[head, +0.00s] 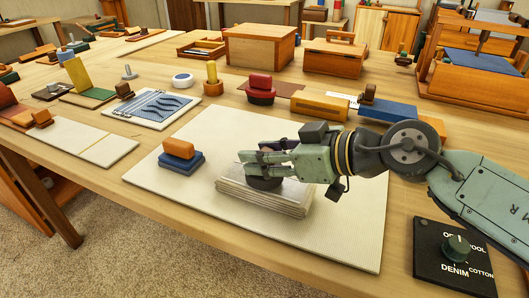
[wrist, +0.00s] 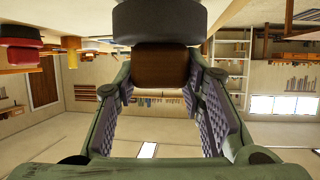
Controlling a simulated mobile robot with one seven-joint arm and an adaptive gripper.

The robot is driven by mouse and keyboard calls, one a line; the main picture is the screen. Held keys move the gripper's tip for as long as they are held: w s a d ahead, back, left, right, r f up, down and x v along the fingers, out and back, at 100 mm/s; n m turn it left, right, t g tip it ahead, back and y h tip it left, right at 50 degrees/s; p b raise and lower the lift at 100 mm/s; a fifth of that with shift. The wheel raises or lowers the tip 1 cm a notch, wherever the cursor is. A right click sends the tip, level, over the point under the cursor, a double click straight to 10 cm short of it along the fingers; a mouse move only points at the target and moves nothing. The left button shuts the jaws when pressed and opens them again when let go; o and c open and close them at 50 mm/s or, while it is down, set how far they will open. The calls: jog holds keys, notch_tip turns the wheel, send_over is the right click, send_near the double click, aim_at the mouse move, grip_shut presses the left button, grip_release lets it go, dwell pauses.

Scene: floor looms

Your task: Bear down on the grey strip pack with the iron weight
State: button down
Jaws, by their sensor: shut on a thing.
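The grey strip pack (head: 290,203) is a low layered stack lying on the pale ribbed mat (head: 345,237). My gripper (head: 262,160) reaches in from the right, level above the pack, shut on the weight's handle. The fingers hide the handle and part of the disc in the head view.
An orange-topped blue block (head: 181,158) sits on the mat to the left. A black dial box (head: 455,265) marked denim and cotton stands at front right. A red-topped black piece (head: 261,90) and wooden boxes (head: 260,45) stand behind. The mat's front is clear.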

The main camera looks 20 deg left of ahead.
jog(key=shift+w+r+p, duration=0.1)
jog(key=shift+r+p, duration=1.75)
jog(key=shift+r, duration=1.05)
